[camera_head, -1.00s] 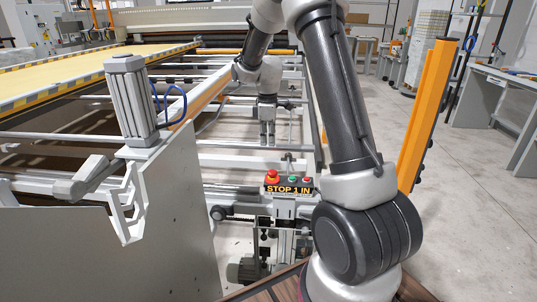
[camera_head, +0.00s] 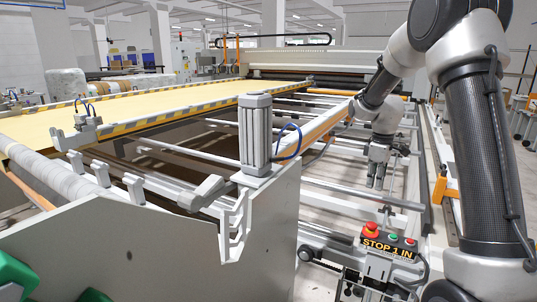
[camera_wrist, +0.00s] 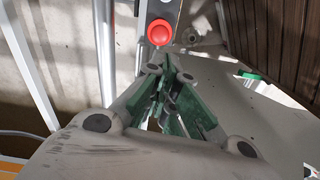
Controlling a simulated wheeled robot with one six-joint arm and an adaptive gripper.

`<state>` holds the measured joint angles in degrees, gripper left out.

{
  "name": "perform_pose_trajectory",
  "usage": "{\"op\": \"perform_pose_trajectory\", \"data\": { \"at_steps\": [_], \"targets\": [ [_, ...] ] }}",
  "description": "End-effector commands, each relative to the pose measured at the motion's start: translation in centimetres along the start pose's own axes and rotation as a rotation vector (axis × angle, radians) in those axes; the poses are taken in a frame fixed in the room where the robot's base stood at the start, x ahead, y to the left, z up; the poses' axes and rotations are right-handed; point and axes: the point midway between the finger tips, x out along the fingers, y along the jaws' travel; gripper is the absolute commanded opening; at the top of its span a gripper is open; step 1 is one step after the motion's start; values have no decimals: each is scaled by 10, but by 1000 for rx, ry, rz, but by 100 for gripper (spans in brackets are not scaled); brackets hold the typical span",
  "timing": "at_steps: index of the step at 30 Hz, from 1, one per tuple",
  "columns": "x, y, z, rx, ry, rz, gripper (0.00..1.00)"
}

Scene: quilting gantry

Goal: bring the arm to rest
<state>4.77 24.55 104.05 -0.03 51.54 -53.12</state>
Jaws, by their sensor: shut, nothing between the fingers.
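My gripper (camera_head: 376,182) hangs fingers down from my arm, right of centre in the head view. It is above and behind the control box (camera_head: 388,244) labelled "STOP 1 IN", with a visible gap. In the wrist view its green-padded fingers (camera_wrist: 168,92) converge, shut and empty. A red stop button (camera_head: 371,229) sits on the box beside smaller green and red buttons; the red button also shows beyond the fingertips in the wrist view (camera_wrist: 160,32). Nothing is seen touching my gripper.
The quilting gantry's rails (camera_head: 345,192) run under and behind my gripper. A grey motor cylinder (camera_head: 256,132) stands on the frame to the left. A yellow quilting bed (camera_head: 150,110) stretches away at left. An orange post (camera_head: 439,180) stands at right. The floor beyond the frame is partly hidden.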

Motion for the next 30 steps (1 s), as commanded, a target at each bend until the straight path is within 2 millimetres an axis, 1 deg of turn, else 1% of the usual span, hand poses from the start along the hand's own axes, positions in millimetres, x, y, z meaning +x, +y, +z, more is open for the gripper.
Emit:
{"op": "perform_pose_trajectory", "data": {
  "at_steps": [2, 3, 5, 6, 9, 11, 14, 17, 18, 21, 24, 27, 30],
  "targets": [
    [9, -11, 8, 115, -23, -27, 0],
    [16, -22, 17, 186, -44, -49, 0],
    [13, -42, 31, 299, -65, -64, 0],
    [5, -55, 40, 369, -71, -65, 0],
    [-14, -82, 58, 498, -72, -58, 0],
    [-27, -98, 68, 564, -66, -50, 0],
    [-48, -128, 87, 665, -47, -32, 0],
    [-70, -161, 109, 761, -11, -8, 0],
    [-78, -175, 118, 795, 7, 2, 0],
    [-94, -208, 141, 857, 66, 31, 0],
    [-106, -236, 160, 880, 135, 61, 0],
    [-114, -256, 174, 867, 207, 93, 0],
    [-124, -267, 181, 855, 275, 122, 0]
  ]
}}
